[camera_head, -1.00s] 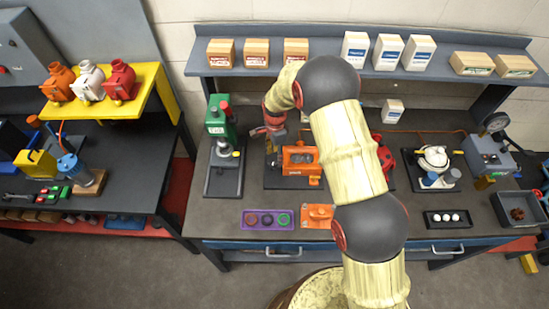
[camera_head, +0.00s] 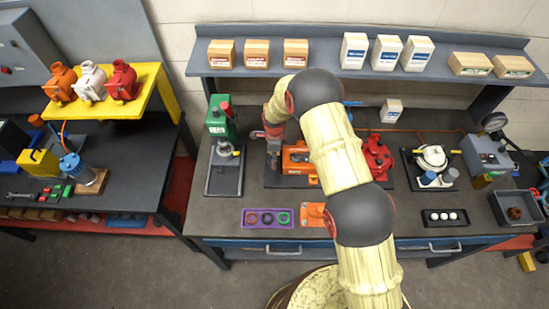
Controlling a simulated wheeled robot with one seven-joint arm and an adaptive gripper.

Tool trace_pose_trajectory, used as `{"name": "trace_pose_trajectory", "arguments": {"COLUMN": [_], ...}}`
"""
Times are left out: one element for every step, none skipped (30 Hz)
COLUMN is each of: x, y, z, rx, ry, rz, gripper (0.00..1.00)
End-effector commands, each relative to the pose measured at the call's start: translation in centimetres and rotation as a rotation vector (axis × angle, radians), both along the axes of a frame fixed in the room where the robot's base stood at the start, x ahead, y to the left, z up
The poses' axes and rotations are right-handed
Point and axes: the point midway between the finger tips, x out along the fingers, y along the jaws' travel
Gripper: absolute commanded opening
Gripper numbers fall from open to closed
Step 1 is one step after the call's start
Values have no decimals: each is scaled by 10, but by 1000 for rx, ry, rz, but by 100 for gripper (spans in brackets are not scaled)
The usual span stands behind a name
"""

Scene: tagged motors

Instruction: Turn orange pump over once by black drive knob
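An orange pump (camera_head: 296,159) sits on a dark base plate on the middle bench, partly behind my arm. My gripper (camera_head: 273,163) points down at the pump's left end, close to it or touching it. Its fingers are small and dark here, so I cannot tell whether they are open or shut. The black drive knob cannot be made out; the gripper covers the pump's left end.
A green press (camera_head: 219,122) stands close left of my gripper, and a red pump (camera_head: 378,158) stands right of my arm. A purple tray (camera_head: 267,218) and an orange part (camera_head: 311,214) lie in front. A shelf with boxes (camera_head: 295,53) runs behind.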

Motion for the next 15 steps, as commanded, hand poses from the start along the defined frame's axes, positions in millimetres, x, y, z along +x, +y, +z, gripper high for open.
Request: {"name": "trace_pose_trajectory", "arguments": {"x": [0, 0, 0, 0, 0, 0, 0, 0, 0, 0, 0, 0, 0, 0, 0], "y": [0, 0, 0, 0, 0, 0, 0, 0, 0, 0, 0, 0, 0, 0, 0], "z": [-2, -3, -4, -4, -4, -4, -4, -4, -4, -4, -4, -4, -4, -4, -4], "rx": [0, 0, 0, 0, 0, 0, 0, 0, 0, 0, 0, 0, 0, 0, 0], "ry": [0, 0, 0, -1, -1, -1, -1, -1, 0, 0, 0, 0, 0, 0, 0], "rz": [0, 0, 0, 0, 0, 0, 0, 0, 0, 0, 0, 0, 0, 1, 1], "gripper": [51, 51, 51, 51, 51, 51, 51, 51, 51, 51, 49, 47, 45, 43, 41]}}
